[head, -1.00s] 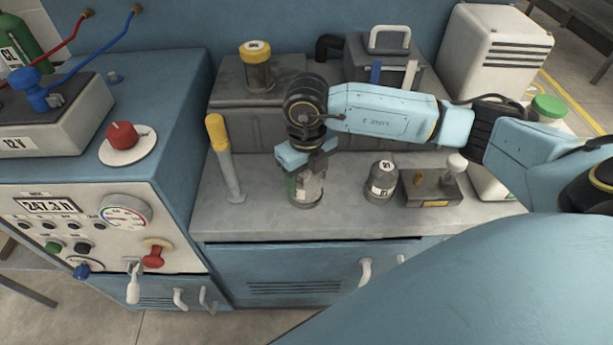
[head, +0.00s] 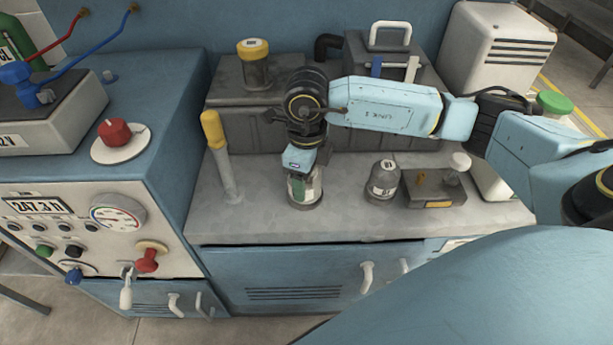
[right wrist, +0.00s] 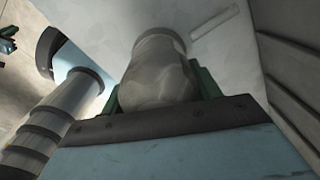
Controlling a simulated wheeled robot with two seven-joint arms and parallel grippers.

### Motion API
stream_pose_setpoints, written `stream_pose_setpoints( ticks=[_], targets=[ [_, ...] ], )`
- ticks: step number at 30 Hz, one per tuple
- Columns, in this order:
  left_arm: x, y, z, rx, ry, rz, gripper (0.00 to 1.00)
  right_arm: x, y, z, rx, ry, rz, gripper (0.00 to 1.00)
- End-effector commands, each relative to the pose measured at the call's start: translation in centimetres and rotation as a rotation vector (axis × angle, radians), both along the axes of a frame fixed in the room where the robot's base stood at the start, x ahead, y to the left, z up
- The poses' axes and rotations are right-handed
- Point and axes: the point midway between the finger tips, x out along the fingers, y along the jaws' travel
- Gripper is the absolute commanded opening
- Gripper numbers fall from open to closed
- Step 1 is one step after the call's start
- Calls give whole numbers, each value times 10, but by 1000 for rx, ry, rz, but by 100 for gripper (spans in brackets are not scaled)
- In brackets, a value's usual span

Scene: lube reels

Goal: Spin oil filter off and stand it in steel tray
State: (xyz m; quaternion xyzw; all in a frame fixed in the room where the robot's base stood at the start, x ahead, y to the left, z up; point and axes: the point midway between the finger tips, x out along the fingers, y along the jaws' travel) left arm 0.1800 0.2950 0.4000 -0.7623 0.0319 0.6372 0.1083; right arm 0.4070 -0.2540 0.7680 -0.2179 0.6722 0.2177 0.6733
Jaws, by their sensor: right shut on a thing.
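My right gripper (head: 304,177) points down at the counter and is shut on a grey canister (head: 304,200), which looks like the oil filter. The canister is upright at counter level, and the gripper hides its upper part. In the right wrist view the rounded grey canister (right wrist: 158,75) sits between the green finger pads. I cannot tell whether it is still threaded to anything. No steel tray can be made out for certain. My left gripper is not in view.
A labelled grey bottle (head: 382,180) and a low metal box (head: 436,190) with a knob stand to the right. A yellow-topped post (head: 221,155) rises close on the left. A dark tank (head: 225,95) is behind. The counter front (head: 330,222) is clear.

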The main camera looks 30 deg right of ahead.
Motion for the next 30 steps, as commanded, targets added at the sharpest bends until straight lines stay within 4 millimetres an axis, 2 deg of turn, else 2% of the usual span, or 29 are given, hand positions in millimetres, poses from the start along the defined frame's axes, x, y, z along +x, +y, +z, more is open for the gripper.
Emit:
stream_pose_setpoints(
  ticks=[3,8,20,30],
  targets=[
    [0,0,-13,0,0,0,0,0,-1,-5,-3,0,159,30],
    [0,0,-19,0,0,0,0,0,-1,-5,-2,4,307,30],
    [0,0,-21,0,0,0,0,0,-1,-5,-3,5,362,30],
    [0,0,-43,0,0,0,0,1,-2,-7,-1,7,744,30]
  ],
)
